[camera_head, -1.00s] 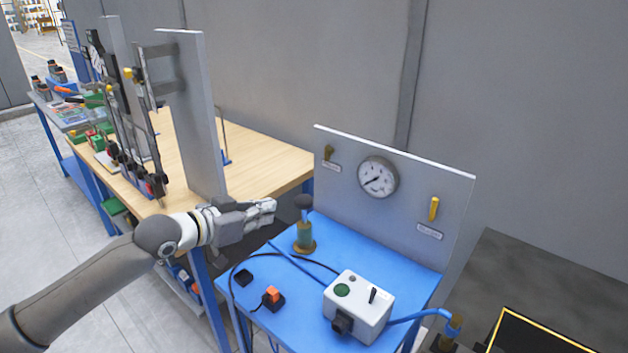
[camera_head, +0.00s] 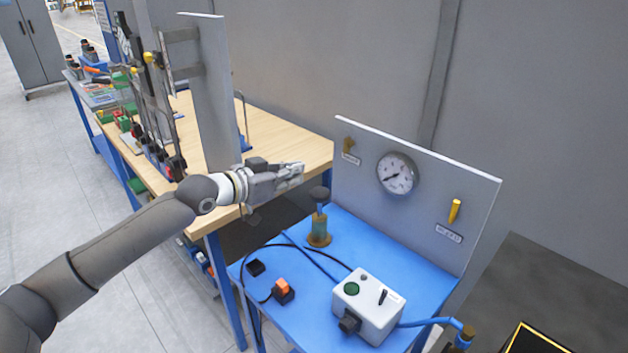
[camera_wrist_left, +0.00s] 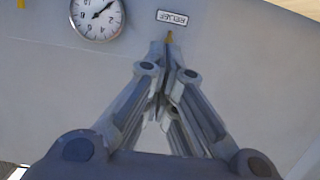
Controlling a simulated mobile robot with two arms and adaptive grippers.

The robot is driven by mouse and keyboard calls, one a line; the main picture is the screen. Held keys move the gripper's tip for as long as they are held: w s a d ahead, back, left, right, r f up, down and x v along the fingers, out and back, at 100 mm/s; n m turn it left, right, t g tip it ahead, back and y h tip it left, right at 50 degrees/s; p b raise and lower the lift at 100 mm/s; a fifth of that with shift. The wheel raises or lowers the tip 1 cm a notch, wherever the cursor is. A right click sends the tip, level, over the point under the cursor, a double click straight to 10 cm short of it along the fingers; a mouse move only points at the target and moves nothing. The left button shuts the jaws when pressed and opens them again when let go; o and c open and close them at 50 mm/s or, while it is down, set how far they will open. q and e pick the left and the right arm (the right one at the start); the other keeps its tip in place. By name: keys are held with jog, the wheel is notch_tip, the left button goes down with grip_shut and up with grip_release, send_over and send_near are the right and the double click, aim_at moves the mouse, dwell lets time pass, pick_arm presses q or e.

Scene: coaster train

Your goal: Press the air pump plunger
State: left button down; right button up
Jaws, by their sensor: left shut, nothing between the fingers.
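The air pump (camera_head: 319,231) stands upright on the blue table, a brass-coloured body with a dark round plunger knob (camera_head: 319,193) on top. The knob is raised above the body. My left gripper (camera_head: 300,170) is shut and empty. In the head view it shows just left of and above the knob, apart from it in the picture. In the left wrist view the closed fingers (camera_wrist_left: 162,105) point toward the grey panel, and the pump does not show. My right gripper is not in view.
The grey panel (camera_head: 420,215) behind the pump carries a gauge (camera_head: 397,174) and yellow levers. A white control box (camera_head: 368,305), an orange switch (camera_head: 283,290) and cables lie on the blue table (camera_head: 405,252). A wooden workbench (camera_head: 285,140) stands at the left.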

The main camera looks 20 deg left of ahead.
pick_arm(q)
jog(key=p, duration=0.2)
send_over(314, 195)
jog(key=shift+w+f, duration=0.15)
jog(key=shift+f, duration=0.55)
notch_tip(314, 195, down, 3)
jog(key=shift+r, duration=0.1)
jog(key=shift+f+p, duration=0.35)
jog(key=shift+f, duration=0.4)
